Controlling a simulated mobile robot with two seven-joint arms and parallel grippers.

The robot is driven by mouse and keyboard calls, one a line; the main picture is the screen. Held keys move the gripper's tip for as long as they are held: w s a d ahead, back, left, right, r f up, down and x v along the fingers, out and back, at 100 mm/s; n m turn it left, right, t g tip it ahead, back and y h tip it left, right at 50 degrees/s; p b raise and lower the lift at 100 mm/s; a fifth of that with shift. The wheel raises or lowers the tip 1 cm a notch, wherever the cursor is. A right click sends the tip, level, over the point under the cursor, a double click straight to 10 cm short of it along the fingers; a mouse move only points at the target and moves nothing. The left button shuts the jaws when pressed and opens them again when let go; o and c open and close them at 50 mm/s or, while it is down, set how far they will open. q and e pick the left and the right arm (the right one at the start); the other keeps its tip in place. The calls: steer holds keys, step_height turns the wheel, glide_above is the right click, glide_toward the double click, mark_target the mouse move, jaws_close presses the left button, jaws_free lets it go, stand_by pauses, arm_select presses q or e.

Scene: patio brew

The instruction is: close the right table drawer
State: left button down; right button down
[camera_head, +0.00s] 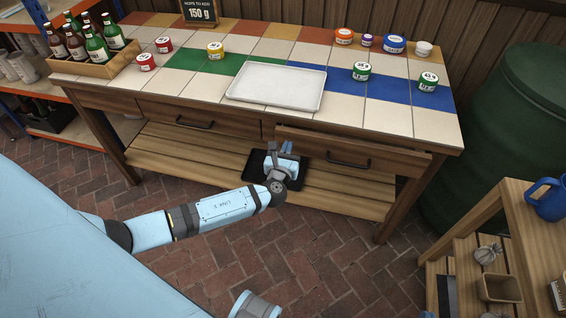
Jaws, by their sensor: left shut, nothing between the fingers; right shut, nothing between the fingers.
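The wooden table has two drawers under its tiled top. The right drawer (350,152) stands out from the table front, with a dark bar handle (348,163) on its face. The left drawer (198,117) looks flush with the table front. My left gripper (287,147) is at the left end of the right drawer's front, shut and empty; whether it touches the drawer I cannot tell. My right gripper is not in view.
A white tray (277,86) and several lidded jars stand on the tabletop, with a bottle crate (98,68) at the left. A black tray (257,164) lies on the lower shelf. A dark green barrel (500,130) and a wooden cart (515,205) stand at the right.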

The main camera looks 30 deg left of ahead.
arm_select(q)
steer(key=shift+x, duration=1.35)
steer(key=shift+w, duration=0.1)
